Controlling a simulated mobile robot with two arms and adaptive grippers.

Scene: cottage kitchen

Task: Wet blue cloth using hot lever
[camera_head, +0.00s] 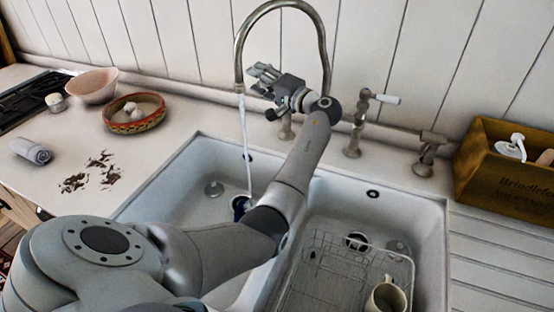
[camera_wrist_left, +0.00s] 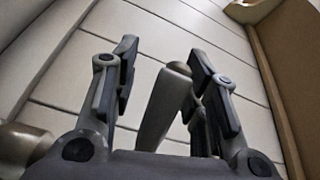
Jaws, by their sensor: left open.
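A rolled grey-blue cloth (camera_head: 31,151) lies on the counter at the far left, well away from my gripper. Water (camera_head: 245,140) runs from the curved metal spout (camera_head: 240,60) into the left basin. My left gripper (camera_head: 264,76) is open behind the stream, beside the tap's left side. In the wrist view, a pale tapered lever (camera_wrist_left: 163,108) with a brownish tip stands between the open fingers of my left gripper (camera_wrist_left: 163,58). I cannot tell whether they touch it. My arm and gripper largely hide the left tap valve in the head view. My right gripper is out of view.
The right basin (camera_head: 425,220) holds a wire rack (camera_head: 315,262) and a mug (camera_head: 386,298). A wooden box (camera_head: 505,185) stands at right. A patterned bowl (camera_head: 134,126) and dark smudges (camera_head: 92,172) are on the left counter.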

